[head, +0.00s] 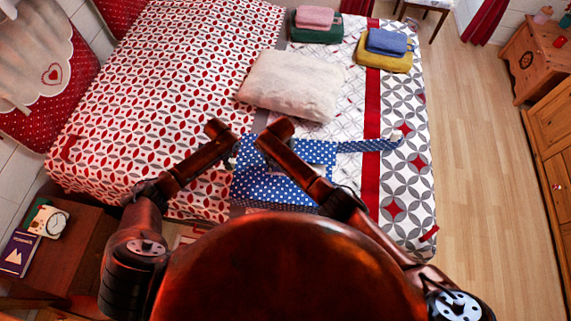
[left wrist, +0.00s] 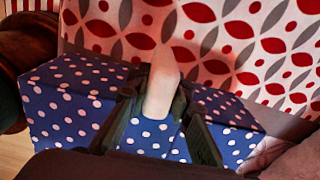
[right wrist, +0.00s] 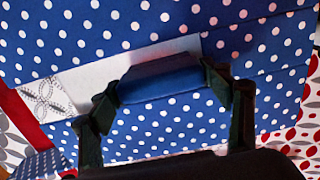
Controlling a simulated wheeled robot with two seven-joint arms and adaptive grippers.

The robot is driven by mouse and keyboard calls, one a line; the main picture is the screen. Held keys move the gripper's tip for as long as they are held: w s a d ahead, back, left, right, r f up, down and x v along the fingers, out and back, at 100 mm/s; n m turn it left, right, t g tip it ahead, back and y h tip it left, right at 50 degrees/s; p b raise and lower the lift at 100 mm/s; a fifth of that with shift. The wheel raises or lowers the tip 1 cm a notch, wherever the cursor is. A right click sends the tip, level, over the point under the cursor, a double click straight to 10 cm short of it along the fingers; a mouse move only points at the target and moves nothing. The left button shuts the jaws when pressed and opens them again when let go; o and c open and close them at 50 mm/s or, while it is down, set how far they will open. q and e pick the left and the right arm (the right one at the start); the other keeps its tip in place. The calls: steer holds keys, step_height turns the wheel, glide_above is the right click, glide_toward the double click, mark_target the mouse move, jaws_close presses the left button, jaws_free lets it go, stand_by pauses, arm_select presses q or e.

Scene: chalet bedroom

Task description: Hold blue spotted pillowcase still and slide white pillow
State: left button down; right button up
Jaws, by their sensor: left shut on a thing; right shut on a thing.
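The white pillow (head: 292,85) lies on the bed beyond both grippers, apart from the pillowcase. The blue spotted pillowcase (head: 268,185) lies at the bed's near edge, with a narrow part stretching right. My left gripper (head: 232,156) is at its left side; in the left wrist view (left wrist: 160,118) its fingers are shut on a pale fold among the blue spotted cloth. My right gripper's tips are hidden behind its arm in the head view. In the right wrist view, the right gripper (right wrist: 170,95) is shut on a plain-looking blue fold of the pillowcase, beside a pale strip.
Folded pink and green towels (head: 316,27) and blue and yellow towels (head: 386,48) lie at the far end of the bed. A nightstand (head: 75,250) with a clock and book stands at left. The floor (head: 480,150) at right is clear.

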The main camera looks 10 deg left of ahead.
arm_select(q)
steer(key=shift+w+d, duration=0.1)
steer(key=shift+d, duration=0.2)
arm_select(e)
steer(key=o, duration=1.1)
steer(key=shift+s+a+f, duration=0.1)
steer(key=shift+a, duration=0.05)
arm_select(q)
steer(key=shift+a, duration=0.15)
arm_select(e)
steer(key=o, duration=0.4)
arm_select(q)
steer(key=shift+a, duration=0.1)
arm_select(e)
steer(key=shift+r, duration=0.7)
arm_select(q)
steer(key=shift+a, duration=0.1)
arm_select(e)
step_height(320, 180, up, 11)
steer(key=shift+f, duration=0.15)
arm_select(q)
steer(key=c, duration=1.7)
jaws_free()
steer(key=shift+o, duration=0.2)
